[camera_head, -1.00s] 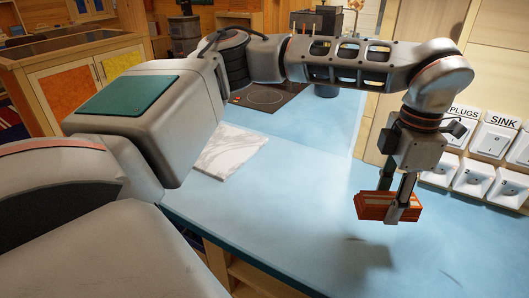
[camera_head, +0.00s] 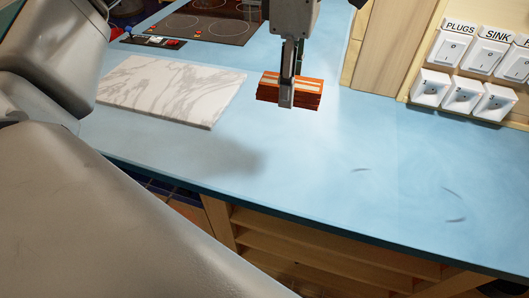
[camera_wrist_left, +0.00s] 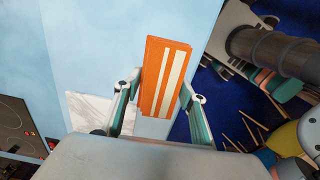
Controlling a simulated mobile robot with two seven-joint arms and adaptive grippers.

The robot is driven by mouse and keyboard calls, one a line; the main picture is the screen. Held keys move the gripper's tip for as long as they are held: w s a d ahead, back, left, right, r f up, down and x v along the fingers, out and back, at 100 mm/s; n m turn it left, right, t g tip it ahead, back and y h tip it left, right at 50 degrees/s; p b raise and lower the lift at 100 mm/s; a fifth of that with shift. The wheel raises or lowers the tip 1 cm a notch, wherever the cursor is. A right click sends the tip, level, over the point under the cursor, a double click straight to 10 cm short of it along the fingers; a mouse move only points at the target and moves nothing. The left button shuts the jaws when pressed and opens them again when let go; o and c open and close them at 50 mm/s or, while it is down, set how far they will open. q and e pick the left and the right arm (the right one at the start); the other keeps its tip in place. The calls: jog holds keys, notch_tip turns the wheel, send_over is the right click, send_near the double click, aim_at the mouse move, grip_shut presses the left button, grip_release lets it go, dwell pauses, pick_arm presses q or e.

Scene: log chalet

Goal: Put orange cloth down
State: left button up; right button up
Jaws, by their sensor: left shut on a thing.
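The orange cloth (camera_head: 309,91) is a folded block with pale stripes. My left gripper (camera_head: 286,97) is shut on it, one finger in front of its near face. In the head view it shows above the blue worktop; whether its underside touches the top I cannot tell. In the left wrist view the cloth (camera_wrist_left: 164,77) stands between the two fingers of my left gripper (camera_wrist_left: 160,98), with its striped face toward the camera. My right gripper is not in view.
A white marble board (camera_head: 172,88) lies on the blue worktop (camera_head: 330,180) left of the cloth. A black hob (camera_head: 212,20) is behind it. White switches (camera_head: 457,70) line the right wall. The worktop's middle and right are clear.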

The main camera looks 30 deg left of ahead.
aim_at(278, 159)
pick_arm(q)
jog(key=shift+s+a, duration=0.25)
jog(key=shift+a, duration=0.35)
notch_tip(278, 159, down, 20)
jog(key=shift+r, duration=0.15)
jog(key=shift+b, duration=0.3)
jog(key=o, duration=1.2)
jog(key=shift+c, duration=0.2)
notch_tip(278, 159, up, 12)
